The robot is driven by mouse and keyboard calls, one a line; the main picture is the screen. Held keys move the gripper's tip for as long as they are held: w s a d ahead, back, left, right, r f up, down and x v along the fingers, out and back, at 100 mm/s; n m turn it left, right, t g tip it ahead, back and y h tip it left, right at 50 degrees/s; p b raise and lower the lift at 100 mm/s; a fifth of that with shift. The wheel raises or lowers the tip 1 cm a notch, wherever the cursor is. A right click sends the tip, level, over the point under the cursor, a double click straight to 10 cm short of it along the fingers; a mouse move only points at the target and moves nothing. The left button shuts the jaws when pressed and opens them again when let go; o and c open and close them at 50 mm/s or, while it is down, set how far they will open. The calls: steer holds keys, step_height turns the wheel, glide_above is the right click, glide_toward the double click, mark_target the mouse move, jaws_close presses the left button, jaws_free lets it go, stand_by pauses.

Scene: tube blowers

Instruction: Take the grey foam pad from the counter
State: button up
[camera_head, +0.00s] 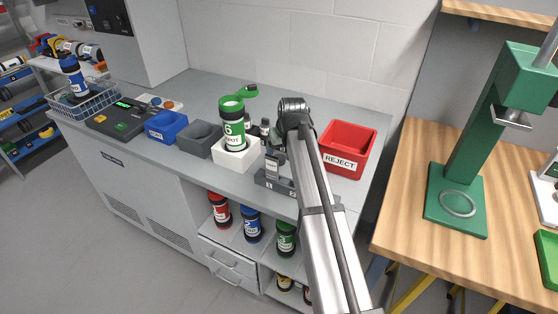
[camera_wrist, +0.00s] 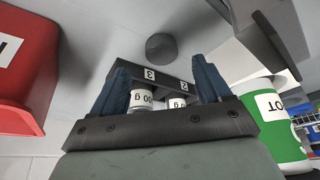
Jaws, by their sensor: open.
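A dark grey round pad (camera_wrist: 161,47) lies flat on the light grey counter in the wrist view; it looks like the foam pad. I cannot make it out in the head view, where my arm covers part of the counter. My gripper (camera_wrist: 160,88) is open, with its two blue fingers apart and nothing held between them. Beyond the fingers is a dark rack with numbered slots and small labelled weights (camera_wrist: 141,98); the pad lies apart from it on the far side. In the head view my gripper (camera_head: 274,152) is above the rack (camera_head: 268,181).
A red REJECT bin (camera_head: 346,150) stands right of my arm. A grey tray (camera_head: 199,138) and a blue tray (camera_head: 166,127) are further left. The counter's front edge is close to the rack.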

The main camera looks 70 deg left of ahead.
mark_target(280, 155)
steer(key=shift+x, duration=2.6)
steer(key=shift+s+a, duration=0.1)
steer(key=shift+c, duration=0.4)
steer(key=c, duration=1)
steer(key=shift+r, duration=0.1)
